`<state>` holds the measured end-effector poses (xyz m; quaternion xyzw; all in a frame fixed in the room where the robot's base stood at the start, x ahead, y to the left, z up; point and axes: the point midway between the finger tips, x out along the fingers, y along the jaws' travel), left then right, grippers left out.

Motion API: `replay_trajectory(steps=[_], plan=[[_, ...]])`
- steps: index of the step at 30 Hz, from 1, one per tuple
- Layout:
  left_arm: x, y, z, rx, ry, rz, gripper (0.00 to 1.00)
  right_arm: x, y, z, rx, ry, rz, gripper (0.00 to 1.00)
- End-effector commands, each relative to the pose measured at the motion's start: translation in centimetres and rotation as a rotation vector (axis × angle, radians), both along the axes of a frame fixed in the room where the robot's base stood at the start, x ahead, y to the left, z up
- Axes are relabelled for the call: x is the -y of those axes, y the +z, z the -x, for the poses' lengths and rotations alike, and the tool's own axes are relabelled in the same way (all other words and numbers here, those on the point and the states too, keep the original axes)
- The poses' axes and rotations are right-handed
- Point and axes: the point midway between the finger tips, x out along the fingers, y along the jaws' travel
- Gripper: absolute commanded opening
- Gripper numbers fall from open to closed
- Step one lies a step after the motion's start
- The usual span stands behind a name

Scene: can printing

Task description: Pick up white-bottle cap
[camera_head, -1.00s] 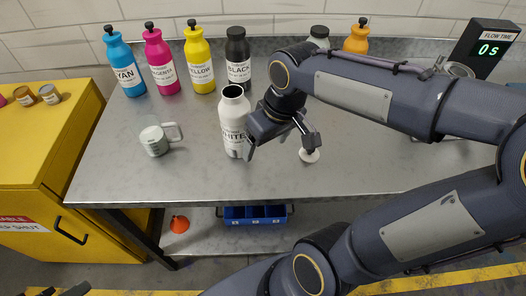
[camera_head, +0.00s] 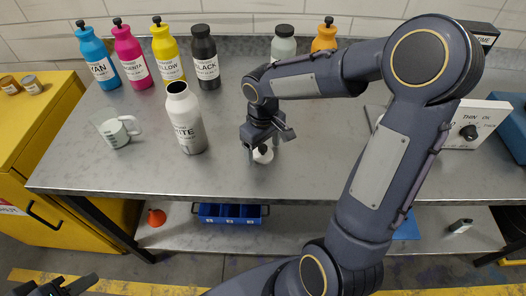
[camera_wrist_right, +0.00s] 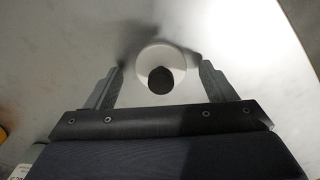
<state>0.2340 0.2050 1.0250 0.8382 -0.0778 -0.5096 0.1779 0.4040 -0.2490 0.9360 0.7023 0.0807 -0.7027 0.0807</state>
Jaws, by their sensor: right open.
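The white-bottle cap (camera_head: 263,154) is a white disc with a dark knob, lying on the metal table to the right of the white bottle. In the right wrist view the cap (camera_wrist_right: 161,61) lies between the two open fingers, apart from both. The open white bottle (camera_head: 186,117) stands upright without a cap on it. My right gripper (camera_head: 265,147) is open, pointing down over the cap; its fingers also show in the right wrist view (camera_wrist_right: 160,85). My left gripper (camera_head: 60,287) is only partly in view at the lower left corner, away from the table.
A measuring cup (camera_head: 117,131) with pale contents stands left of the white bottle. Cyan (camera_head: 98,57), magenta (camera_head: 131,57), yellow (camera_head: 167,53) and black (camera_head: 205,58) bottles line the back. A grey bottle (camera_head: 283,45) and an orange bottle (camera_head: 324,38) stand further right. The front table area is clear.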

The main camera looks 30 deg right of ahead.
Motion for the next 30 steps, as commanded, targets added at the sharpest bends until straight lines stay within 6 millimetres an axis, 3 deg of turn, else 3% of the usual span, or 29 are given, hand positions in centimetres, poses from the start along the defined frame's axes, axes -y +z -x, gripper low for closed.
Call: replay_trajectory(steps=[8, 21, 30], plan=[[0.01, -0.02, 0.01, 0.0, 0.0, 0.0, 0.36, -0.01, -0.26, 0.0, 0.001, -0.001, 0.0, 0.75], [0.01, -0.02, 0.01, 0.0, 0.0, 0.0, 0.36, -0.01, -0.22, -0.01, 0.001, 0.0, 0.0, 0.18], [0.01, -0.02, 0.01, 0.0, 0.0, 0.0, 0.36, -0.01, -0.22, -0.01, 0.001, 0.0, 0.0, 0.17]])
